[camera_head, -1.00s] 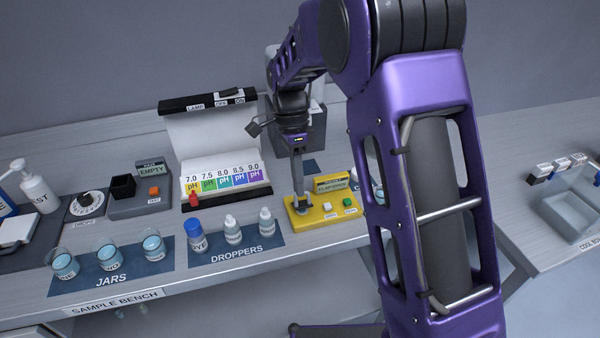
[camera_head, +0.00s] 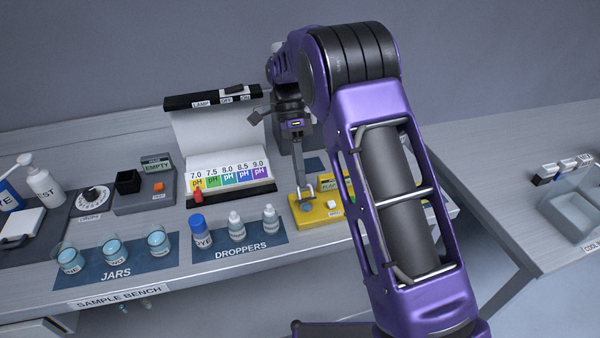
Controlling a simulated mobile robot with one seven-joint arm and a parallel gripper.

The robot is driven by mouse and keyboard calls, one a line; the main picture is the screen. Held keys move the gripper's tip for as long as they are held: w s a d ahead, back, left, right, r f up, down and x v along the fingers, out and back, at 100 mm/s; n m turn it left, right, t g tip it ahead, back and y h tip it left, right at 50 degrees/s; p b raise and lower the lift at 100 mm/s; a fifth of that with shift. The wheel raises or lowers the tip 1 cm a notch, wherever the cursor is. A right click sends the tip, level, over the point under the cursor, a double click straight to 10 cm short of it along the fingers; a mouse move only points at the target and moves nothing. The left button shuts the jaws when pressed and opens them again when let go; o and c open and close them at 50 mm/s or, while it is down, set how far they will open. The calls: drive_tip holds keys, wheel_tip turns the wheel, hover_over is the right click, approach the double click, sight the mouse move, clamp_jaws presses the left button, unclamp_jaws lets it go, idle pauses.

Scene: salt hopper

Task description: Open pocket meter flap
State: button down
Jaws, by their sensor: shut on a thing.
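The yellow pocket meter (camera_head: 321,213) sits on the bench right of the droppers, its right part hidden behind my arm. Its small display (camera_head: 328,186) shows only in part. My gripper (camera_head: 304,189) points down over the meter's left end, its jaws shut on what looks like the small flap (camera_head: 309,193). The flap appears raised, with a blue-grey round spot (camera_head: 307,207) showing on the meter in front of it. Its exact angle is too small to tell.
Droppers (camera_head: 236,226) and jars (camera_head: 115,248) stand on dark mats to the left. The pH colour chart (camera_head: 231,179) with its lamp (camera_head: 211,99) is behind. A side bench with a grey bin (camera_head: 574,213) is at the right.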

drive_tip(key=c, duration=0.9)
unclamp_jaws()
drive_tip(key=shift+c, duration=0.2)
drive_tip(key=v, duration=0.7)
drive_tip(key=shift+r, duration=0.2)
drive_tip(key=shift+w, duration=0.1)
